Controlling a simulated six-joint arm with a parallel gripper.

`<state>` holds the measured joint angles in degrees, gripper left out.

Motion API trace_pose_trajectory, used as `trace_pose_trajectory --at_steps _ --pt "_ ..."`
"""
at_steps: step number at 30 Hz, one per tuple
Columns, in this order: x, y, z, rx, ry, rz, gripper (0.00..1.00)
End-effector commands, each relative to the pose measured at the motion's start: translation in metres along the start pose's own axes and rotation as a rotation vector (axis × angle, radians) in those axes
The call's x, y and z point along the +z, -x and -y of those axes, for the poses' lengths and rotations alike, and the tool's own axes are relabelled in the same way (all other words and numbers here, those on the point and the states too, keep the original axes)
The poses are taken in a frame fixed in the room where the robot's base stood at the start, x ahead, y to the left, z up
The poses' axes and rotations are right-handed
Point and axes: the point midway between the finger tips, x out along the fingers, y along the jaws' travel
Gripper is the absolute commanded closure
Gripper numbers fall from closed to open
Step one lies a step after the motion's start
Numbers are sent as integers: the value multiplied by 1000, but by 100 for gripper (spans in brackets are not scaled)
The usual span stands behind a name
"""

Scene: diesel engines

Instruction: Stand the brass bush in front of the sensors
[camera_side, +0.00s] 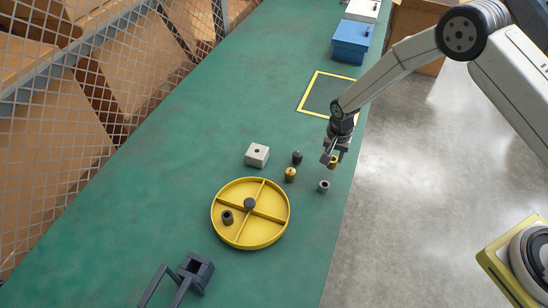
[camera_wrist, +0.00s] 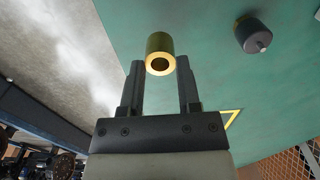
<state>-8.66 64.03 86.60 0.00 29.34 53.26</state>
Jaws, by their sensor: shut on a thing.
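My gripper (camera_side: 329,157) is over the right part of the green bench, shut on the brass bush (camera_side: 334,162). In the wrist view the hollow brass bush (camera_wrist: 160,54) is at the tips of my gripper (camera_wrist: 160,75), its open end facing the camera. I cannot tell whether it touches the bench. Small upright parts stand nearby: a dark one (camera_side: 297,157), a brass-coloured one (camera_side: 290,174) and a grey one with a dark top opening (camera_side: 324,186). A dark cylinder with a pale tip (camera_wrist: 254,34) shows in the wrist view. I cannot tell which parts are sensors.
A round yellow divided tray (camera_side: 250,242) holds a dark bush (camera_side: 227,217). The bench's right edge is close.

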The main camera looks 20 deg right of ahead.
Motion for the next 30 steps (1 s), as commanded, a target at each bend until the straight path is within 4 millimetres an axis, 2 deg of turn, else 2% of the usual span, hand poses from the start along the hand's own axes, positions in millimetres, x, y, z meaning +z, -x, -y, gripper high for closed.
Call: trace_pose_trajectory --at_steps 10,25,26,28,29,30 --pt "-2 -31 2 0 0 0 100" --pt "-1 -37 2 1 0 1 100" --pt "-1 -37 2 1 0 1 51" --pt "-1 -37 2 1 0 1 29" --pt "-1 -37 2 1 0 1 22" --pt "-1 -37 2 1 0 0 22"
